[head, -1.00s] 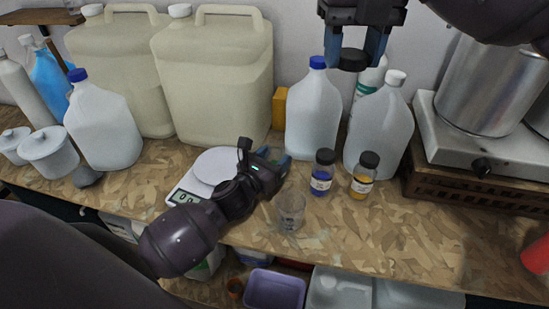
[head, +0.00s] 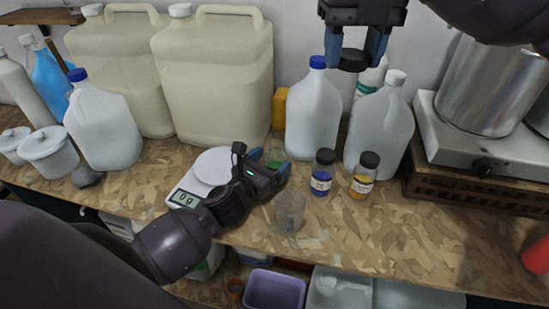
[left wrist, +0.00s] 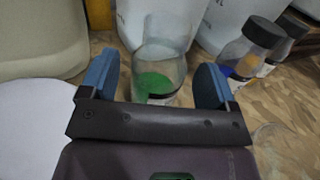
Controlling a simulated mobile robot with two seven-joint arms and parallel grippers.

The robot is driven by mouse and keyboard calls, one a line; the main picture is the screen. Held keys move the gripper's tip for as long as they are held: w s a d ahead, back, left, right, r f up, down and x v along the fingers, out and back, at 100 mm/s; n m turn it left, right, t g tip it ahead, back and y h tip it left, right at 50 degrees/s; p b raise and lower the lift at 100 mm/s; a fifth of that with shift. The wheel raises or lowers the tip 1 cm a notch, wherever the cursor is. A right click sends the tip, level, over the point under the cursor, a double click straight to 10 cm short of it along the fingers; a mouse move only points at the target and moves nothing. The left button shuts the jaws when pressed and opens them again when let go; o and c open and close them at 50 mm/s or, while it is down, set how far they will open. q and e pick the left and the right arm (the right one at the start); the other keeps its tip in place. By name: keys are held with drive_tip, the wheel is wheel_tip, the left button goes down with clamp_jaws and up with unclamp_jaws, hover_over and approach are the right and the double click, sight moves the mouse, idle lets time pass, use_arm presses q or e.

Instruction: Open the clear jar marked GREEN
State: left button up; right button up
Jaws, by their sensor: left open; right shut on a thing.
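The clear jar with green contents (head: 276,152) stands on the bench beyond the scale, partly hidden by my left gripper in the head view. In the left wrist view the jar (left wrist: 158,72) is upright with no lid on it, a green patch low inside. My left gripper (head: 271,162) is open, its blue fingers either side of the jar; it also shows in the left wrist view (left wrist: 155,84). My right gripper (head: 356,50) is shut on a black lid (head: 354,61), high above the bench in front of the jugs.
A jar with blue contents (head: 321,180) and one with yellow contents (head: 363,179), both black-lidded, stand to the right. An empty glass beaker (head: 290,212) is near the front edge. A scale (head: 213,166), white jugs (head: 313,115) and a hotplate (head: 480,143) stand around. The right front bench is clear.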

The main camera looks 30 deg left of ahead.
use_arm(q)
drive_tip(key=s, duration=0.3)
drive_tip(key=s+a, duration=0.1)
drive_tip(key=s, duration=0.2)
drive_tip(key=s+b, duration=0.1)
drive_tip(key=s, duration=0.3)
drive_tip(key=shift+a, duration=0.2)
use_arm(e)
drive_tip(key=shift+f, duration=0.45)
use_arm(q)
drive_tip(key=shift+s, duration=0.1)
use_arm(e)
drive_tip(key=shift+s, duration=0.1)
